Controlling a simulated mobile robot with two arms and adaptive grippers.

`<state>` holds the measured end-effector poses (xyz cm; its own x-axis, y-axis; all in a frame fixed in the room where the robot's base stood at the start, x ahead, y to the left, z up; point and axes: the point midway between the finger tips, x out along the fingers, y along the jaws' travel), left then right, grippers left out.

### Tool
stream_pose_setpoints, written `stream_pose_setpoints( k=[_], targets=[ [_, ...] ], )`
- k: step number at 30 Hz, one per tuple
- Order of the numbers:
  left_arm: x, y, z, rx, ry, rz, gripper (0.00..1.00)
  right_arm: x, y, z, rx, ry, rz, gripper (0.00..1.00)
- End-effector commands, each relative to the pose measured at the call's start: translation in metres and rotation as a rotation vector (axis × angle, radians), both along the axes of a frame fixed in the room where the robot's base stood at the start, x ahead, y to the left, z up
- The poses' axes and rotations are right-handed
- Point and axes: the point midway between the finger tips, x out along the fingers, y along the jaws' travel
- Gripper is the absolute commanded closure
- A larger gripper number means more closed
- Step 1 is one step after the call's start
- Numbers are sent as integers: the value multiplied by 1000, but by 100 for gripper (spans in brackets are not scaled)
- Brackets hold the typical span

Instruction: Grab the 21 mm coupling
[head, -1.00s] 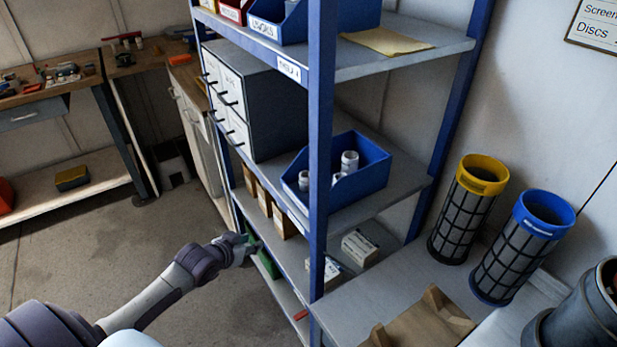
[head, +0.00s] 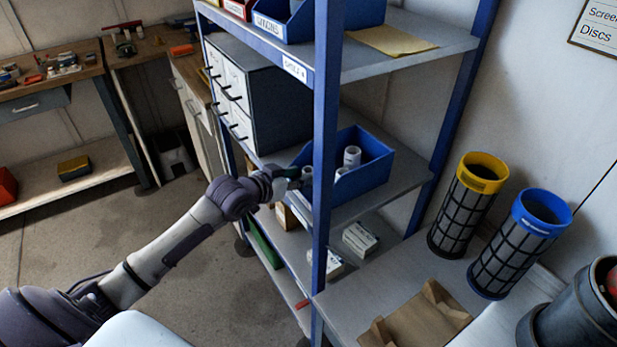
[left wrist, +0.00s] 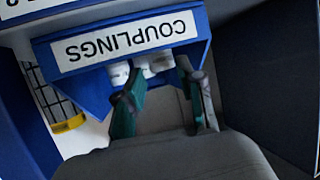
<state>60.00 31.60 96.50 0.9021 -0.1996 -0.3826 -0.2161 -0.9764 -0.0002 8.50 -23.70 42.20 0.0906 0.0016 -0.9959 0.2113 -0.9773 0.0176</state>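White couplings (head: 352,157) stand in a blue open bin (head: 374,172) on the middle shelf; their sizes cannot be read. In the left wrist view the bin's front label (left wrist: 126,40) reads COUPLINGS, upside down. Parts of white couplings (left wrist: 157,65) show below the label. My left gripper (head: 291,181) is at the bin's front, partly hidden by the blue post in the head view. In the left wrist view its two green-tipped fingers (left wrist: 165,82) are spread apart, with nothing clearly held between them. My right gripper is not in view.
A blue shelf post (head: 325,130) rises close to my left gripper. A drawer cabinet (head: 270,110) stands left of the bin. Small boxes (head: 360,238) lie on the shelf below. Yellow-topped (head: 482,175) and blue-topped (head: 540,215) mesh cylinders stand at right.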

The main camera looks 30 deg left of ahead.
Motion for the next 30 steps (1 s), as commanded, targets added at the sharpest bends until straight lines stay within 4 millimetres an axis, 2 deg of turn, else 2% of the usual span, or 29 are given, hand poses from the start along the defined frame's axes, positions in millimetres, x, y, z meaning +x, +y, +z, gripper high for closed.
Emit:
stream_pose_setpoints(
  k=[10, 19, 20, 24, 30],
  targets=[
    [41, -7, -16, -1, 0, 1, 62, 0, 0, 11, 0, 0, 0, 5],
    [46, -9, -21, 0, 1, 0, 62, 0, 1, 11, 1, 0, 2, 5],
    [46, -9, -21, 0, 0, 0, 64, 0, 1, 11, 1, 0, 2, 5],
    [46, -9, -21, 1, 1, 1, 87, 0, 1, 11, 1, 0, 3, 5],
    [46, -9, -20, 1, 1, 1, 89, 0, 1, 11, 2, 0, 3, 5]
  ],
)
